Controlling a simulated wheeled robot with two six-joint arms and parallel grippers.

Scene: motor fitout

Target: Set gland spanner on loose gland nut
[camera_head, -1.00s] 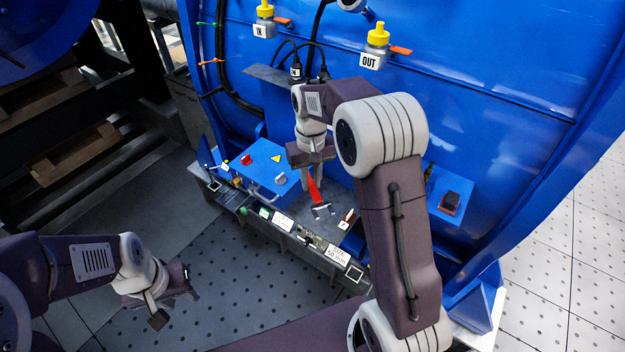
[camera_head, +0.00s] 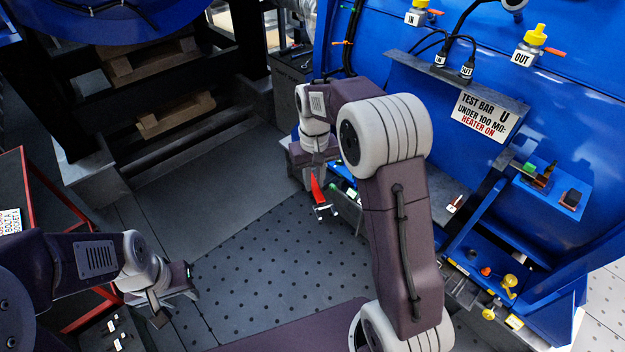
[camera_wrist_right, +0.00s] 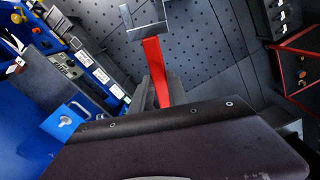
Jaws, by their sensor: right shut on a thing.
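The gland spanner (camera_head: 317,193) has a flat red handle and a pale metal forked head. My right gripper (camera_head: 311,178) is shut on its handle, with the head hanging down in the head view. In the right wrist view the spanner (camera_wrist_right: 155,68) stands out from between the fingers (camera_wrist_right: 157,95), with its head over the dark floor. Two black cable glands with small white tags, one (camera_head: 439,60) and another (camera_head: 467,71), sit on the blue motor, apart from the spanner. I cannot tell which nut is loose. My left gripper (camera_head: 172,298) is low at the left, apart from everything; its finger gap is unclear.
The blue motor housing (camera_head: 590,110) fills the right side, with a TEST BAR sign (camera_head: 487,116) and a grey ledge (camera_head: 440,185). A blue shelf (camera_head: 548,190) holds small parts. A red-framed rack (camera_head: 30,185) stands left. Perforated floor (camera_head: 260,260) between is clear.

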